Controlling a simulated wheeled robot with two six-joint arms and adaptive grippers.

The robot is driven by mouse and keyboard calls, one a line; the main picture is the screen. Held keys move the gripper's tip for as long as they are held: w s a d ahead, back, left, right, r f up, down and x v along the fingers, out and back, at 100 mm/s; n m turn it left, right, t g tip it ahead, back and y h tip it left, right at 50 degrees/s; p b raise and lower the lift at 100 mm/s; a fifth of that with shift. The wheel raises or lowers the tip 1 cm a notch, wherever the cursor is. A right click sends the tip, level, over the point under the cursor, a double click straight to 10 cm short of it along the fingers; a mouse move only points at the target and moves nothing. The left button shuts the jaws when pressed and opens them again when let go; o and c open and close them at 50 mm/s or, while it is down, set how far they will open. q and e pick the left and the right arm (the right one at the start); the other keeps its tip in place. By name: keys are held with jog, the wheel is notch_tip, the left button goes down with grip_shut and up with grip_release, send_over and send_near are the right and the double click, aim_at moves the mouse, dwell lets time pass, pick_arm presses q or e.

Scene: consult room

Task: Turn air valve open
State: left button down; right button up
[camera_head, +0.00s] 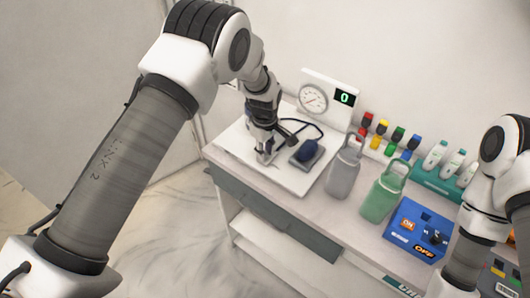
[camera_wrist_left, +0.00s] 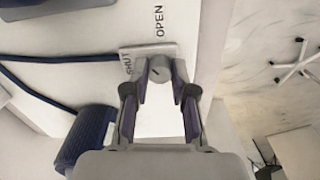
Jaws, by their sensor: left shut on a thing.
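The air valve (camera_wrist_left: 160,68) is a small grey round knob with a dark mark, on a grey block on a white board (camera_head: 240,137). The words OPEN and SHUT are printed beside it. My left gripper (camera_head: 266,150) is over the valve at the board's front left. In the left wrist view its fingers (camera_wrist_left: 160,92) stand on either side of the knob and are shut on it. In the head view the fingers partly hide the valve. My right arm shows at the right edge, but its gripper is out of frame.
A dark blue bulb (camera_head: 309,150) with a blue hose lies right of the valve. A gauge (camera_head: 313,98) and a display reading 0 (camera_head: 345,98) stand behind. Grey (camera_head: 343,172) and green (camera_head: 383,195) bottles and a blue ON/OFF box (camera_head: 420,228) stand further right.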

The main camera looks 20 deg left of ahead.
pick_arm(q)
jog(key=m, duration=0.3)
jog(key=shift+s+f+m+b, duration=0.2)
jog(key=shift+f+m+b, duration=0.1)
jog(key=shift+m, duration=2)
jog(key=c, duration=0.9)
grip_release()
jog(key=shift+w, duration=0.1)
jog(key=shift+c, duration=0.2)
jog(key=shift+w+r, duration=0.1)
jog(key=shift+r, duration=0.1)
